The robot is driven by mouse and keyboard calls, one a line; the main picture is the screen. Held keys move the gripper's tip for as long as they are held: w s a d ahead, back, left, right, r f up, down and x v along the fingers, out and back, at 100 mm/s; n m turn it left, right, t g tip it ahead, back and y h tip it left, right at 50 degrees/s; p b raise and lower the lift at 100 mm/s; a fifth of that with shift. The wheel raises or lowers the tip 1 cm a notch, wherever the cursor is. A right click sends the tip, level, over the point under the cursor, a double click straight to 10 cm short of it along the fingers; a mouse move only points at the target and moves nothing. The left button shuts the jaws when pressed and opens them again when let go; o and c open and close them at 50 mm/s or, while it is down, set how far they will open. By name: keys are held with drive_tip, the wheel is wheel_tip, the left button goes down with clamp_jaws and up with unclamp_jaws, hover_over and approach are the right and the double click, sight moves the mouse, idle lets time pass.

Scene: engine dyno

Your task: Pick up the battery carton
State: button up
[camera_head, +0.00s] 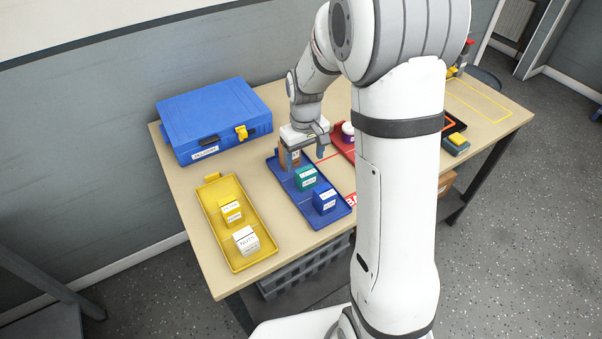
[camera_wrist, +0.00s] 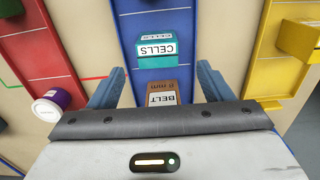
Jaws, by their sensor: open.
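A teal carton labelled CELLS (camera_head: 307,178) sits in the middle of the blue tray (camera_head: 278,182). It also shows ahead of my fingers in the wrist view (camera_wrist: 156,49). No label that I can read says battery. My gripper (camera_head: 305,158) is open over the far end of the tray. In the wrist view its two fingers (camera_wrist: 160,82) stand left and right of a brown carton labelled BELT (camera_wrist: 163,87), which is partly hidden by my gripper. I cannot tell whether the fingers touch it. A blue carton (camera_head: 325,201) sits at the tray's near end.
A yellow tray (camera_head: 237,252) with a yellow carton (camera_head: 231,212) and a white carton (camera_head: 246,240) lies to the left. A blue case (camera_head: 215,122) stands behind. A red tray (camera_wrist: 38,48) with a purple-and-white container (camera_wrist: 52,104) is on the other side. Bare table separates the trays.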

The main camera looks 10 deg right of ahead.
sight(306, 170)
drive_tip(key=f, duration=0.7)
drive_tip(key=shift+s+d+f+p, duration=0.15)
drive_tip(key=shift+d+f+p, duration=0.05)
drive_tip(key=shift+p, duration=0.1)
drive_tip(key=c, duration=1.1)
drive_tip(key=shift+c, duration=0.2)
